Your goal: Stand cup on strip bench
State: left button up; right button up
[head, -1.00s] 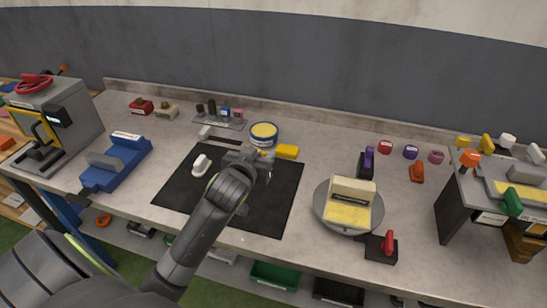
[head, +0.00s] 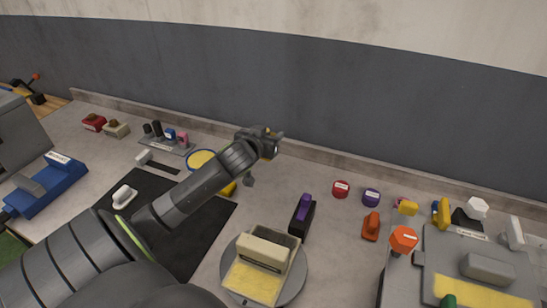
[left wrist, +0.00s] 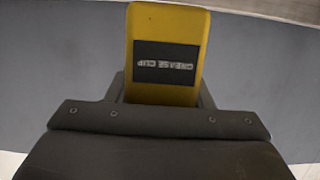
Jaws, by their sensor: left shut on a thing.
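My left gripper (head: 272,143) is raised above the back of the workbench, near the wall. It is shut on a yellow piece (left wrist: 165,25) with a black label, which fills the upper middle of the left wrist view between the jaws. My right gripper is not in view.
A turntable (head: 298,288) carrying a cream block (head: 268,250) stands at the front middle. A purple-handled tool (head: 303,212), an orange piece (head: 371,226) and red and purple knobs (head: 341,188) stand between the gripper and the bench. A black mat (head: 205,235) lies left.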

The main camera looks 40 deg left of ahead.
pick_arm(q)
jog(key=f, duration=0.2)
jog(key=s+f, duration=0.1)
jog(key=f, duration=0.1)
jog(key=shift+a+f, duration=0.2)
jog(key=shift+f, duration=0.1)
jog(key=shift+w+f, duration=0.1)
jog(key=shift+f, duration=0.2)
notch_tip(320, 180, down, 3)
jog(key=shift+w+d+f, duration=0.1)
jog(key=shift+w+f, duration=0.05)
jog(key=shift+f, duration=0.35)
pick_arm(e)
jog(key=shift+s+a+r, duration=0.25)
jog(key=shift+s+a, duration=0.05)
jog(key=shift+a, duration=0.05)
pick_arm(q)
jog(key=shift+f, duration=0.15)
jog(key=o, duration=1.1)
jog(key=shift+c, duration=0.2)
jog(key=shift+r, duration=0.2)
